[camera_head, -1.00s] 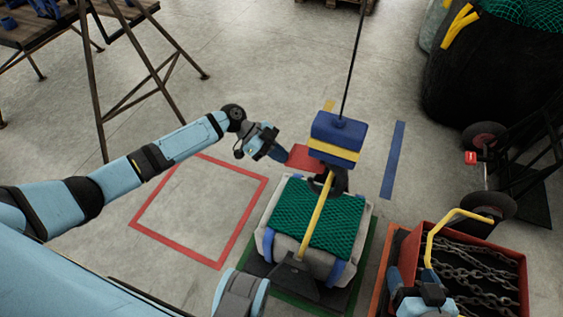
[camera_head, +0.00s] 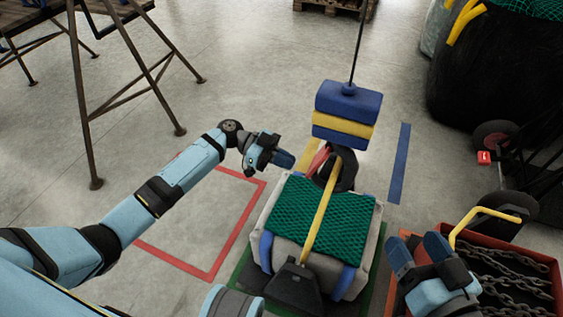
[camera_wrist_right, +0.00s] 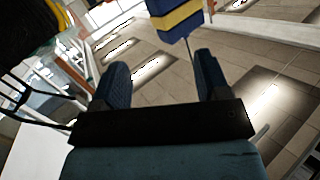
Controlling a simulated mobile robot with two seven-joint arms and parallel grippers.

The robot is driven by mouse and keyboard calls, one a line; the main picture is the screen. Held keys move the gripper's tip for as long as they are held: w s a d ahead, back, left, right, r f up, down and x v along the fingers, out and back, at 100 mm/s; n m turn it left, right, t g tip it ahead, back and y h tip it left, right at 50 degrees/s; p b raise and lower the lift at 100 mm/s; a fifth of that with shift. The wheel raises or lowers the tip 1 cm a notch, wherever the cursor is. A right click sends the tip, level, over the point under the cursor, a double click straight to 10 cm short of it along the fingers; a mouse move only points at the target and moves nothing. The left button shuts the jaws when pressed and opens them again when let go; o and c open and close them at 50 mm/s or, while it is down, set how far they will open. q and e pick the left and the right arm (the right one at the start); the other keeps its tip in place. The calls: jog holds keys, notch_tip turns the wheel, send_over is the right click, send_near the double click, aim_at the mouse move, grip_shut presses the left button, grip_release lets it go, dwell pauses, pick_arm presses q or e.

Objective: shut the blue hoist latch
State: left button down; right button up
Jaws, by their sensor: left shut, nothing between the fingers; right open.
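The blue hoist block (camera_head: 346,106), with a yellow band, hangs on a cable in the head view. Its black hook (camera_head: 346,172) is below it, with a yellow sling (camera_head: 322,215) running from it over the load. A red piece (camera_head: 318,160), seemingly the latch, shows at the hook's left side; whether it is fully shut I cannot tell. My left gripper (camera_head: 287,158) is shut and empty, just left of the red piece; contact is unclear. My right gripper (camera_head: 418,252) is open and empty at lower right. The block also shows beyond its fingers in the right wrist view (camera_wrist_right: 178,18).
A grey load with green netting (camera_head: 317,217) and blue straps stands under the hook. A red crate of chains (camera_head: 535,262) with a yellow handle is at right. A trestle (camera_head: 150,80) stands at upper left. The floor inside the red outline (camera_head: 215,277) is clear.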

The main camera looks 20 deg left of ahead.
pick_arm(q)
jog(key=d+f+b, duration=0.3)
jog(key=shift+d+f+b, duration=0.15)
jog(key=shift+d+b, duration=0.05)
jog(key=shift+b, duration=0.1)
pick_arm(e)
jog(key=n, duration=0.1)
jog(key=w+d+n+t, duration=0.1)
jog(key=w+n, duration=0.1)
jog(key=shift+w+d+r+t+y, duration=0.25)
jog(key=shift+r+t+y, duration=0.05)
jog(key=shift+y, duration=0.1)
pick_arm(q)
jog(key=shift+s, duration=0.1)
pick_arm(e)
jog(key=shift+r, duration=0.1)
